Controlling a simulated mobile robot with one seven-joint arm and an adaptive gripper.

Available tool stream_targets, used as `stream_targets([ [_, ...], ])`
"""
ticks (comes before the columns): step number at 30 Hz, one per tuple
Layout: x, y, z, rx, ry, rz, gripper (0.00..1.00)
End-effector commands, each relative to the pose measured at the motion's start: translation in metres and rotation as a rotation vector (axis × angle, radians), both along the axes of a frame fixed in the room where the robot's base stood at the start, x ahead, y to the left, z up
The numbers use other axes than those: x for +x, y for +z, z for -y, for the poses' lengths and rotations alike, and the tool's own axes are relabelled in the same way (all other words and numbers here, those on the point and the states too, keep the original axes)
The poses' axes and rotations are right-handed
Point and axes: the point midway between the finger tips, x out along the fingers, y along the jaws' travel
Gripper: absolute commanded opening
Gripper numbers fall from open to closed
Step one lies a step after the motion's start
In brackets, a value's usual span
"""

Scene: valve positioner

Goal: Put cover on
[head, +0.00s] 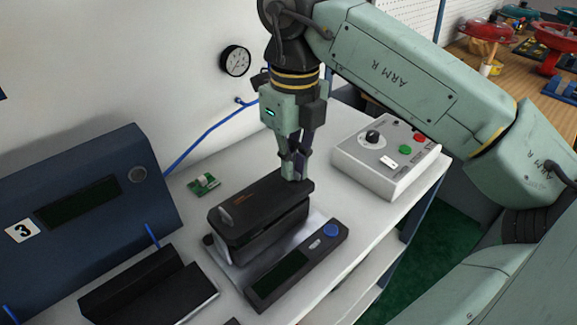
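A black cover (258,205) with small orange lettering lies over the dark body of the positioner (268,236) in the middle of the bench. The cover looks slightly offset from the body, and a dark line shows between them. I cannot tell whether it is fully seated. My gripper (294,174) points down at the far right end of the cover, its fingertips at or touching that end. The fingers are close together, but the contact is partly hidden, so I cannot tell whether they grip the cover.
A dark-screened device with a blue button (298,265) lies close in front. A black stand (150,292) is at front left, a blue panel (82,205) behind it. A grey control box (378,160) stands at right; a small green board (204,184) lies behind. Bench edge is at right.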

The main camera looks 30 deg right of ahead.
Motion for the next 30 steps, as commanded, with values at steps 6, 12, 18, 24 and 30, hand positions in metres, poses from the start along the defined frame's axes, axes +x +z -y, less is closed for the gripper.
stream_targets([
  [6, 0.014, 0.0, 0.006, 0.001, 0.0, 0.0, 0.0],
  [12, 0.018, -0.034, 0.007, 0.0, 0.0, 0.001, 0.0],
  [18, 0.018, -0.037, 0.007, -0.001, -0.001, 0.001, 0.0],
  [24, 0.018, -0.04, 0.007, 0.0, -0.001, 0.001, 0.0],
  [30, 0.018, -0.04, 0.007, 0.0, -0.001, 0.001, 0.14],
])
